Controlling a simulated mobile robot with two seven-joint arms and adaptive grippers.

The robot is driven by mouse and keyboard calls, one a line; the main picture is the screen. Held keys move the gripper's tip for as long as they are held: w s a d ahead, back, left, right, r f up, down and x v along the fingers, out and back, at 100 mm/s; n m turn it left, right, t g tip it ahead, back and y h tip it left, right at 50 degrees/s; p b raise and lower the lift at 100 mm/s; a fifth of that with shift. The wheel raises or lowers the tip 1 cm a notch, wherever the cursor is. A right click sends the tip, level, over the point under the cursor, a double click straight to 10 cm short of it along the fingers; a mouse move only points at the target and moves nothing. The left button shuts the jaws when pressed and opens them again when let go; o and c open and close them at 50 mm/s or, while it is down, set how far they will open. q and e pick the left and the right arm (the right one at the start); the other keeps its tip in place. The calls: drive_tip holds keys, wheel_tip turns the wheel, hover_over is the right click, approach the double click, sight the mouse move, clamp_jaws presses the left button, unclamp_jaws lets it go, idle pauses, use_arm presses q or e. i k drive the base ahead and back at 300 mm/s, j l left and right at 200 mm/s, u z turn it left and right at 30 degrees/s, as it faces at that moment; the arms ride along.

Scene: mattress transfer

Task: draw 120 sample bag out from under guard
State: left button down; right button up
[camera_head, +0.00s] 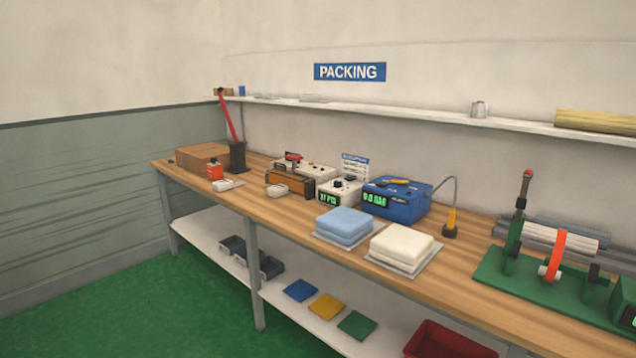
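I cannot make out a bag marked 120 in the head view. A green-based machine (535,283) with a white roller (560,238), an orange-red ring (553,256) and an upright lever (521,205) stands at the right end of the bench. I cannot tell whether any part of it is the guard, or whether a bag lies beneath. A folded blue stack (344,222) and a folded cream stack (402,244) lie on flat grey plates mid-bench. Neither of my grippers is in view.
The wooden bench (470,262) also holds a blue box with a green display (397,200), smaller instruments (340,192), a cardboard box (203,157) and a dark holder (238,157). A lower shelf (275,290) carries coloured squares and a red bin (448,340). Green floor in front is clear.

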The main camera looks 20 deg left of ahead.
sight(277, 189)
drive_tip(key=i+j+z, duration=0.3)
drive_tip(key=j, duration=0.25)
drive_tip(key=i+j+z, duration=0.15)
drive_tip(key=j, duration=0.15)
drive_tip(key=i+j, duration=0.1)
drive_tip(key=j, duration=0.25)
drive_tip(key=i+j, duration=0.15)
drive_tip(key=j, duration=0.25)
drive_tip(key=i+j+z, duration=0.1)
drive_tip(key=j, duration=0.25)
drive_tip(key=i+j, duration=0.1)
drive_tip(key=j, duration=0.3)
drive_tip(key=i+j+z, duration=0.1)
drive_tip(key=j, duration=0.25)
